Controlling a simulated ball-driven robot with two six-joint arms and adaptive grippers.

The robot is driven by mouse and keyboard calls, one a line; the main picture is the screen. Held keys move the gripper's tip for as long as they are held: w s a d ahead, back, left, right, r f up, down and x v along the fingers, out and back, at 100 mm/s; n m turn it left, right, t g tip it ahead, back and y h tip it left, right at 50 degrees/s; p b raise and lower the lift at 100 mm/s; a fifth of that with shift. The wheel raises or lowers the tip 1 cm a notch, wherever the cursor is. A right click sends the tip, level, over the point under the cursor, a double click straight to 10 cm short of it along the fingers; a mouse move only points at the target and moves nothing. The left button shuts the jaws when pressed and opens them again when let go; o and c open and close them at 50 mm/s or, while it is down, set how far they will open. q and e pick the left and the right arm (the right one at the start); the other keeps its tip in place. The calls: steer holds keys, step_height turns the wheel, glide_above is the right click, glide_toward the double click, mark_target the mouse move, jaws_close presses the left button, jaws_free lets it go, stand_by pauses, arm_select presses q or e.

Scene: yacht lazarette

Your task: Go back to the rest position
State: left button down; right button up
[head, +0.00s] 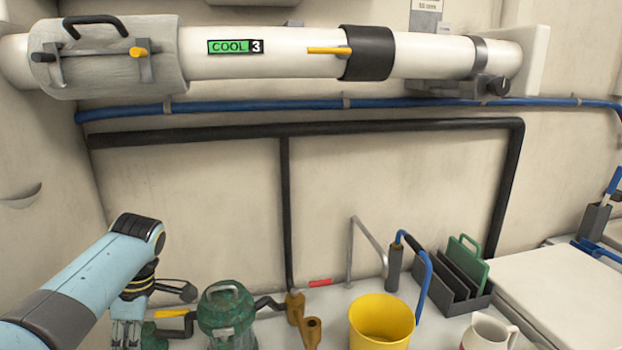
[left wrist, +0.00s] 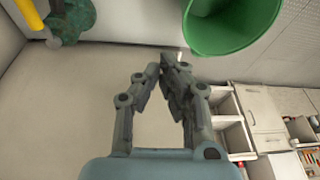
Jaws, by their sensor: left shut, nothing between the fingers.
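My left arm comes in from the left in the head view, with its gripper (head: 126,338) pointing down at the bottom edge. The left wrist view shows the same gripper (left wrist: 163,68) with its fingertips together and nothing between them. It is left of the green pump (head: 226,315) in the head view and appears clear of it. In the left wrist view a green round-mouthed container (left wrist: 235,22) is just beyond the fingertips, at the upper right. I cannot tell the exact gap to it. My right gripper is in neither view.
A yellow bucket (head: 382,322), a white mug (head: 488,333) and a dark rack (head: 455,285) stand on the worktop at the right. A large white pipe (head: 280,66) and a blue hose (head: 300,103) cross the wall. Shelves (left wrist: 228,115) show at right in the wrist view.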

arm_select(q)
steer(key=s+f+m+t, duration=0.2)
steer(key=s+m, duration=0.7)
steer(key=s, duration=0.3)
steer(key=s+d+r+m+t+h, duration=0.1)
steer(key=s+d+r+m+t, duration=0.15)
steer(key=s+r+m, duration=0.45)
steer(key=s+d+r+m+t+h, duration=0.1)
steer(key=s+d+r+m, duration=0.25)
steer(key=s+m, duration=0.4)
steer(key=s+a+f+n+g+b, duration=0.15)
steer(key=f+b, duration=0.25)
steer(key=f, duration=1.4)
steer(key=s+a+f+b, duration=0.2)
steer(key=s+f+b, duration=0.15)
steer(key=f, duration=1.45)
steer(key=s+f+g+b, duration=0.1)
steer(key=s+f+b, duration=0.5)
steer(key=s+f, duration=1.1)
step_height(320, 180, down, 2)
steer(key=shift+a+f+g, duration=0.1)
steer(key=shift+a+g, duration=0.2)
steer(key=shift+a, duration=0.15)
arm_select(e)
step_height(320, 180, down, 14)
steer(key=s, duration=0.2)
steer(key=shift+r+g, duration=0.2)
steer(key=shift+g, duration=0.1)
